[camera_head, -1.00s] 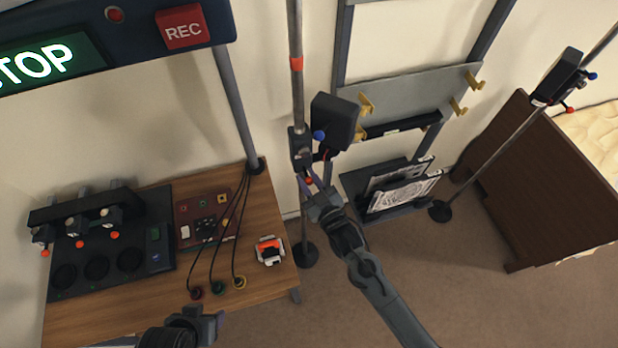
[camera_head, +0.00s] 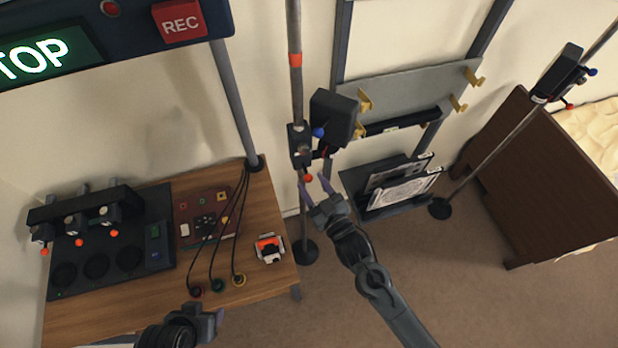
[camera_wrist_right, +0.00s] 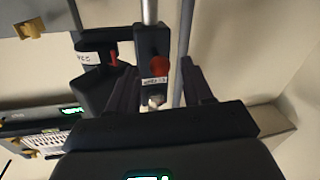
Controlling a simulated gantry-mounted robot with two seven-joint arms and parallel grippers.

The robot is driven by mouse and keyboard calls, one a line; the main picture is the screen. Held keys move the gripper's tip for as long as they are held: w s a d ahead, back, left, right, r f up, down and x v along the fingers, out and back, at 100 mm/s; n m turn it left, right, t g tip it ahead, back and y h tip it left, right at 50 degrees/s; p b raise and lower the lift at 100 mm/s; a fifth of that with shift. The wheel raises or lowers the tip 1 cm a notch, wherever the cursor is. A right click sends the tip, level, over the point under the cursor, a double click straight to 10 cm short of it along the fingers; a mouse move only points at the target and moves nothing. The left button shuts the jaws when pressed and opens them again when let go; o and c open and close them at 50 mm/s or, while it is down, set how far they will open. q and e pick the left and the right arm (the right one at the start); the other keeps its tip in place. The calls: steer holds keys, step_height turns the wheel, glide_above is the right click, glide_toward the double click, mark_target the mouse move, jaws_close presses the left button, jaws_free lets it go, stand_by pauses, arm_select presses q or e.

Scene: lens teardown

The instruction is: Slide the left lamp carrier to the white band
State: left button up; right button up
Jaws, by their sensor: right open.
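The left lamp carrier (camera_head: 300,146) is a dark block on an upright grey pole, with a dark box lamp (camera_head: 333,117) on its right, a blue knob and a red knob (camera_head: 309,178) below. My right gripper (camera_head: 314,184) is open just below the carrier, its two fingers pointing up. In the right wrist view the carrier (camera_wrist_right: 153,42) and its red knob show between the open fingers (camera_wrist_right: 160,85); I cannot tell whether they touch. The pole has an orange-red band (camera_head: 295,60) above the carrier. I cannot make out a white band. My left gripper (camera_head: 210,322) is low, its jaws unclear.
A second lamp (camera_head: 558,75) is on a pole at the right, by a brown wooden panel (camera_head: 540,180). A wall rack with yellow hooks (camera_head: 465,95) stands behind. The wooden table (camera_head: 265,205) at the left holds a black console (camera_head: 115,265), a red panel and cables.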

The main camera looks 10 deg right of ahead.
steer(key=v, duration=0.7)
steer(key=shift+s+b, duration=0.25)
steer(key=shift+b, duration=0.05)
steer(key=shift+d, duration=0.1)
steer(key=s+d+f+m+g+h, duration=0.2)
steer(key=s+d+g+h, duration=0.1)
steer(key=s+d+g, duration=0.5)
steer(key=s+d+f+m+g+h, duration=0.25)
steer(key=s+d+g, duration=0.2)
steer(key=s, duration=0.65)
step_height(320, 180, up, 17)
steer(key=p, duration=1.6)
steer(key=shift+a+g, duration=0.45)
steer(key=shift+a, duration=0.05)
steer(key=shift+s+f+n, duration=0.15)
steer(key=shift+n, duration=0.1)
